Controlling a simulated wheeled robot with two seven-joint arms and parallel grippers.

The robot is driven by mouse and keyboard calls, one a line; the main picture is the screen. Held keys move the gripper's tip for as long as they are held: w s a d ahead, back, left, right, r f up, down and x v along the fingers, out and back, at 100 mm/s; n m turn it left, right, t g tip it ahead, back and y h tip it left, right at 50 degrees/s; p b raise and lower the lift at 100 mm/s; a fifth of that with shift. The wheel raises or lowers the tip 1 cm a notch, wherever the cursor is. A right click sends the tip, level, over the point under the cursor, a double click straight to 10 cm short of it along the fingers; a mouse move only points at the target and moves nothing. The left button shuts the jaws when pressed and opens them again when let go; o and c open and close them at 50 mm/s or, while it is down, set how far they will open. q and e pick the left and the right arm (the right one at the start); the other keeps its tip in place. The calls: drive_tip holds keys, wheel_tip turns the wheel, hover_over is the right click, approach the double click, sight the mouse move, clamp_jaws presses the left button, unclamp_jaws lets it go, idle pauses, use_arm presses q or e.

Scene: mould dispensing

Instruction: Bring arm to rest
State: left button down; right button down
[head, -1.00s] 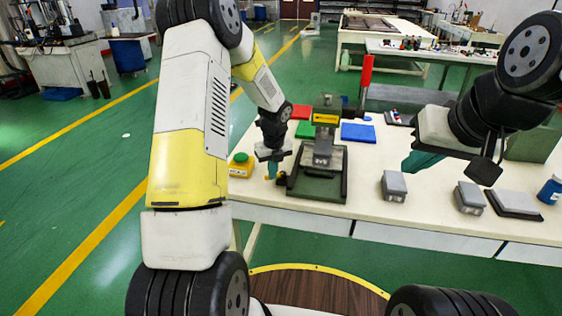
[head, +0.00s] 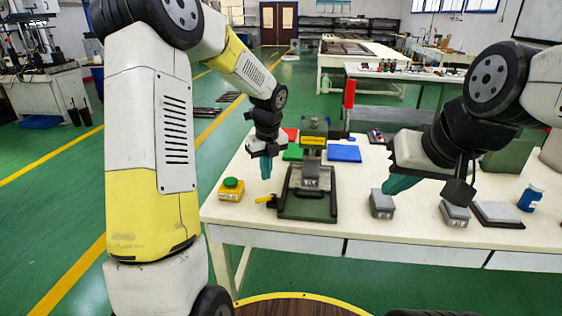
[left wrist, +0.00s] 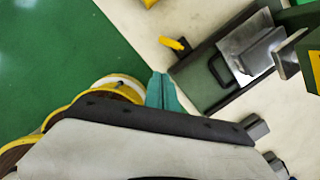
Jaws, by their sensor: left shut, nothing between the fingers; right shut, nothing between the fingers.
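My left gripper (head: 266,168) is shut and empty, its teal fingers pointing down above the table's left part, behind and left of the dispensing press. The shut teal fingers also show in the left wrist view (left wrist: 162,92). My right gripper (head: 398,184) is shut and empty, its teal fingers above the table near the grey blocks. The press (head: 312,165) has a dark green base and a grey column with a yellow label. It also shows in the left wrist view (left wrist: 245,50). A yellow box with a green button (head: 231,189) sits left of it.
Open green floor (head: 50,225) lies to the left.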

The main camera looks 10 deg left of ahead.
use_arm(q)
drive_tip(key=s+r+n+t+h, duration=0.1)
drive_tip(key=s+r+n+t, duration=0.1)
drive_tip(key=s+r+n, duration=0.6)
drive_tip(key=s+r+n+t+h, duration=0.2)
drive_tip(key=s+r+n, duration=0.6)
drive_tip(key=s+n, duration=1)
drive_tip(key=shift+s+a+n+t, duration=0.15)
drive_tip(key=shift+a+n+t, duration=0.2)
drive_tip(key=shift+n, duration=0.75)
